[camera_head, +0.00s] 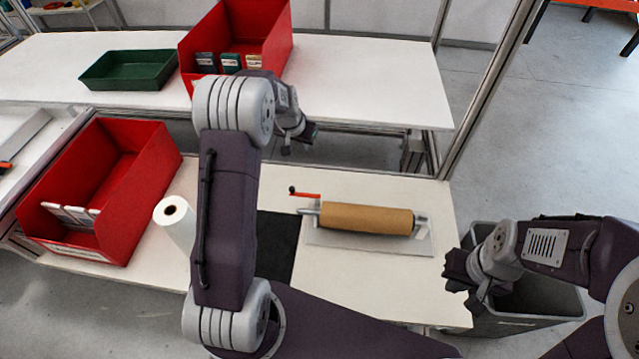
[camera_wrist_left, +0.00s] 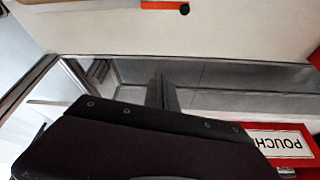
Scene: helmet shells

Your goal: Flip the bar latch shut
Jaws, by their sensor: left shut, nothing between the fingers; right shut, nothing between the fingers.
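The bar latch is a short orange-red lever (camera_head: 308,195) with a dark knob at its left end. It sits at the left end of a brown paper roll (camera_head: 367,218) on a grey metal stand (camera_head: 330,239) and sticks out leftward. It also shows at the top edge of the left wrist view (camera_wrist_left: 160,5), partly cut off. My left gripper (camera_head: 302,138) is shut and empty, behind and above the lever, apart from it, over the gap between the tables. My right gripper (camera_head: 462,286) is shut and empty at the table's right edge, away from the roll.
A white roll (camera_head: 176,222) and a red bin (camera_head: 150,165) stand left on the near table. A black mat (camera_head: 282,240) lies left of the stand. The back table holds a green tray (camera_head: 127,84) and a red bin (camera_head: 270,35). A grey bin (camera_head: 560,300) stands at the right.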

